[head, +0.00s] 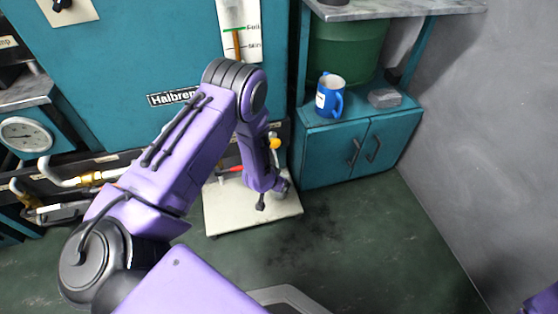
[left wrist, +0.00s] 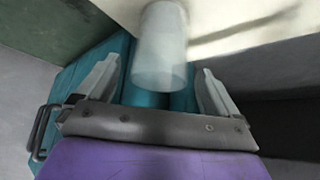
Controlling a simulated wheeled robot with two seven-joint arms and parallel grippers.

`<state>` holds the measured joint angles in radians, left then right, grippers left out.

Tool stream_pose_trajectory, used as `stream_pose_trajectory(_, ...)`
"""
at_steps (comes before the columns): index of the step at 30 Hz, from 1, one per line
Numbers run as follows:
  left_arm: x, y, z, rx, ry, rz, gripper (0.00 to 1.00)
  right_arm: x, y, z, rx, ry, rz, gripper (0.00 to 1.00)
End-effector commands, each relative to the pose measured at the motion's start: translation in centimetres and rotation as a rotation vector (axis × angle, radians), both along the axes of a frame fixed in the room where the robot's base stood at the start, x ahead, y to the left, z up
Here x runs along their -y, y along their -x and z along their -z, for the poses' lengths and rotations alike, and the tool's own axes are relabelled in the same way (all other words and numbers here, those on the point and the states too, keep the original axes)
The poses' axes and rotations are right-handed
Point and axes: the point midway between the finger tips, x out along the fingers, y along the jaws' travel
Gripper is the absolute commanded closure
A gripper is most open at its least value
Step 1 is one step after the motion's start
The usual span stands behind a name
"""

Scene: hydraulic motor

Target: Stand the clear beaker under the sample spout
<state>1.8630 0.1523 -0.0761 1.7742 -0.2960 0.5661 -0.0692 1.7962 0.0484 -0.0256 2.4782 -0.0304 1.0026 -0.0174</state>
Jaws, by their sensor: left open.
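The clear beaker (left wrist: 160,48) shows in the left wrist view as a translucent pale cylinder against a pale surface. It lies between the two spread fingers of my left gripper (left wrist: 160,68), with visible space on both sides; the gripper is open. I cannot tell how deep the beaker sits between them. In the head view my left arm reaches down over the pale platform (head: 222,213), and the beaker is hidden there. A yellow knob (head: 275,143) shows beside the arm; I cannot make out the sample spout. My right gripper is out of view.
A teal cabinet (head: 335,155) stands right of the platform, with a blue mug (head: 329,98) and a grey block (head: 384,97) on top. The teal machine (head: 150,60) is behind. A red bar (head: 230,169) shows near the platform's back. Floor at right is clear.

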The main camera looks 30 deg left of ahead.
Motion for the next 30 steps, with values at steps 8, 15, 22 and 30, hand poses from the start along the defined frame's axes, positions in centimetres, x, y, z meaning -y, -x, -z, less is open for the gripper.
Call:
stream_pose_trajectory(8, 0.3, 3.8, -6.8, 0.001, 0.000, 0.000, 0.06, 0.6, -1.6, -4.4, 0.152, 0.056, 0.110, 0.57)
stream_pose_trajectory(15, 0.5, 5.3, -8.6, 0.000, 0.000, 0.000, 0.06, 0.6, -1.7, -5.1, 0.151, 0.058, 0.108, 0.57)
stream_pose_trajectory(22, 1.3, 9.1, -7.1, -0.040, 0.030, -0.075, 0.06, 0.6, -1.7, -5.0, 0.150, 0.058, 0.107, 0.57)
stream_pose_trajectory(30, 2.2, 27.8, -5.6, -0.198, 0.004, -0.492, 0.06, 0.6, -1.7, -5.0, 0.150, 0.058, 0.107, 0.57)
